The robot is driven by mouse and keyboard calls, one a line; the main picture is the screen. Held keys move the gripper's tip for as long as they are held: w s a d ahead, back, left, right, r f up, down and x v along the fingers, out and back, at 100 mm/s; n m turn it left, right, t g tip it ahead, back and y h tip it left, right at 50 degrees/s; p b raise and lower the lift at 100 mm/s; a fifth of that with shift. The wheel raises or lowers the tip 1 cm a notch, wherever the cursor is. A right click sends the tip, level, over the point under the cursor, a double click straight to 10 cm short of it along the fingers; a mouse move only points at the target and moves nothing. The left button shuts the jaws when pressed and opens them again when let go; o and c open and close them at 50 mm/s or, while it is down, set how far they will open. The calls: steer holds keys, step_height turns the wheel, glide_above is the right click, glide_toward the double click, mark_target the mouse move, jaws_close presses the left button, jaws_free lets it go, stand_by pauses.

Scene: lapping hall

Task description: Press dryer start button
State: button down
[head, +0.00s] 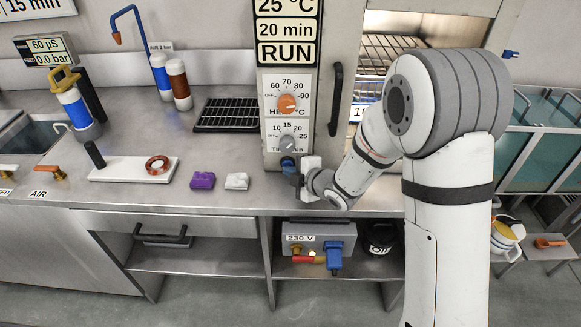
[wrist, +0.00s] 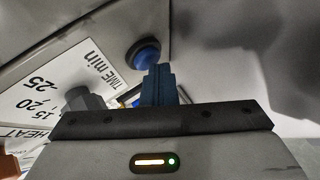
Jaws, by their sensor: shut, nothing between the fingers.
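The dryer panel (head: 288,115) is a tall white strip with an orange heat knob (head: 287,103) and a grey time knob (head: 289,144). Its display (head: 287,29) reads 25 °C, 20 min, RUN. The round blue button (wrist: 144,55) in a dark ring sits low on the panel in the wrist view. In the head view it is mostly hidden by my gripper. My gripper (wrist: 158,70) is shut and empty, its blue fingertips close to the button's lower right edge. I cannot tell whether they touch it. In the head view my gripper (head: 289,167) is at the panel's bottom.
The steel counter (head: 240,190) holds a purple block (head: 203,180) and a white block (head: 237,181) left of my gripper. A black rack (head: 228,115) lies behind them. The dryer's dark door handle (head: 336,98) stands right of the panel, beside my arm.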

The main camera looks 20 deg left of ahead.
steer(key=shift+s+d+b, duration=0.2)
steer(key=shift+s+b, duration=0.25)
steer(key=shift+s, duration=0.35)
steer(key=shift+s, duration=0.1)
steer(key=shift+s+d+b, duration=0.2)
steer(key=shift+s+b, duration=0.2)
steer(key=shift+s, duration=0.4)
steer(key=shift+s+d+b, duration=0.15)
steer(key=shift+s+b, duration=0.25)
steer(key=shift+s, duration=0.35)
steer(key=shift+s+d+b, duration=0.2)
steer(key=shift+s+b, duration=0.2)
steer(key=shift+s, duration=0.4)
